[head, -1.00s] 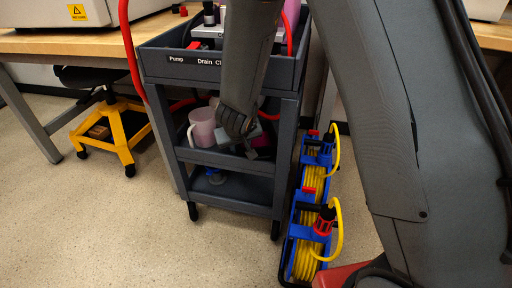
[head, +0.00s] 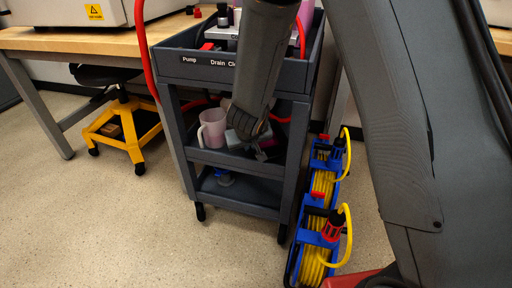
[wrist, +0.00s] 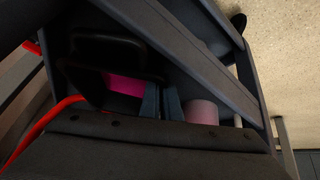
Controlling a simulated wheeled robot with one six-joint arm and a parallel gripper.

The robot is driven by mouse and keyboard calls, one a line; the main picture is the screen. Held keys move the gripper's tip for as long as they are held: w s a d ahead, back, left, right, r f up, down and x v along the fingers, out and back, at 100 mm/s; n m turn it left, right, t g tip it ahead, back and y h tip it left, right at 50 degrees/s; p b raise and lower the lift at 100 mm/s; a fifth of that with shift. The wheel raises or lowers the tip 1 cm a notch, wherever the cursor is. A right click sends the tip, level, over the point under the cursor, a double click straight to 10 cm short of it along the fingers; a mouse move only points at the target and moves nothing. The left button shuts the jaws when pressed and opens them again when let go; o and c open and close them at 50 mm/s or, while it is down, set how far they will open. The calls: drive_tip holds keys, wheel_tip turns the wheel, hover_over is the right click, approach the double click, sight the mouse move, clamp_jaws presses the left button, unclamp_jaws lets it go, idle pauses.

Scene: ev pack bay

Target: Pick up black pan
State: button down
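I cannot clearly pick out a black pan. In the wrist view a black, rounded-square rimmed shape (wrist: 112,58) is at the upper left, in deep shadow; it may be the pan, but I cannot tell. In the head view my gripper (head: 258,153) reaches down to the middle shelf of the dark grey cart (head: 235,163), right of a pink mug (head: 213,130). A light grey block-like shape (head: 239,135) shows beside it. Its fingertips are dark and partly hidden, so its opening and any contact are unclear.
The mug also shows in the wrist view (wrist: 201,111), with a magenta item (wrist: 125,85) to its left. A red hose (head: 147,55) runs along the cart's left side. Blue reels with yellow cable (head: 322,190) stand right of the cart. Floor at front left is clear.

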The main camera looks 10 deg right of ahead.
drive_tip(key=shift+r, duration=0.2)
drive_tip(key=shift+r+p, duration=3.05)
drive_tip(key=shift+r, duration=0.4)
drive_tip(key=s+a+p, duration=0.1)
drive_tip(key=s+a, duration=0.2)
drive_tip(key=s, duration=0.5)
drive_tip(key=s+a+p, duration=0.1)
drive_tip(key=s+a, duration=0.3)
drive_tip(key=s, duration=0.4)
drive_tip(key=shift+s+f+p, duration=0.15)
drive_tip(key=shift+s+p, duration=0.1)
drive_tip(key=shift+p, duration=0.1)
